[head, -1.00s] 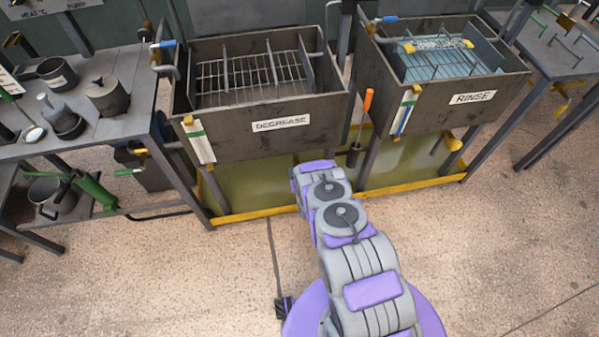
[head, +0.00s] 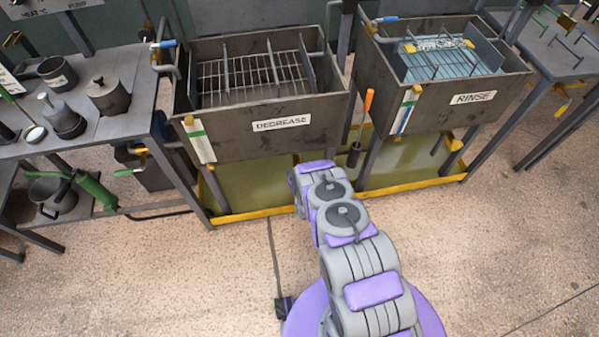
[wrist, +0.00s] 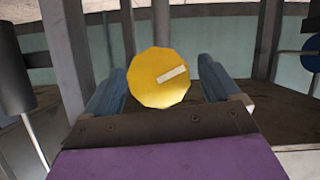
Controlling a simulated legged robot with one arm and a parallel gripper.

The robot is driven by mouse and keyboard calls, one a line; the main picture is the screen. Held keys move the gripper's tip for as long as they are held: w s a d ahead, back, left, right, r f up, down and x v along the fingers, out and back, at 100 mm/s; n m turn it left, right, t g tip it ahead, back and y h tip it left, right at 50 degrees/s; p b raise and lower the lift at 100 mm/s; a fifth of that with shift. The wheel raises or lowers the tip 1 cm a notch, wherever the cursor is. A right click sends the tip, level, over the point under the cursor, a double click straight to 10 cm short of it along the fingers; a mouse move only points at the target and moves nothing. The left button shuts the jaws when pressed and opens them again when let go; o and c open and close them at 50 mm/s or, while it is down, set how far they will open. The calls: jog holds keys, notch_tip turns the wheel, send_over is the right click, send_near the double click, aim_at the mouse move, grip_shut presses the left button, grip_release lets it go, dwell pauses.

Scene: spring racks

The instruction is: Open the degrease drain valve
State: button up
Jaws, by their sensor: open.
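The degrease tank (head: 262,126) is a dark metal tank with a label and a wire rack inside. In the wrist view a yellow round knob (wrist: 158,92) with a white bar mark, seemingly the degrease drain valve, faces the camera. My gripper (wrist: 162,68) is open, with one bluish finger on each side of the knob. Gaps show between the fingers and the knob, so it does not look gripped. The white mark is tilted, rising a little to the right. In the head view, my arm hides the gripper and this knob under the tank.
The rinse tank (head: 446,100) stands to the right, with its own yellow knob (head: 455,145) below. A yellow-edged drip tray (head: 258,214) lies under both tanks. An orange-handled tool (head: 368,102) hangs between them. Tank legs flank the gripper.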

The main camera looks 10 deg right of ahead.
jog(key=d+p+v, duration=0.1)
jog(key=p+v, duration=0.3)
jog(key=v, duration=1.3)
jog(key=shift+a+p, duration=0.3)
jog(key=shift+a, duration=0.15)
jog(key=shift+s+r, duration=0.1)
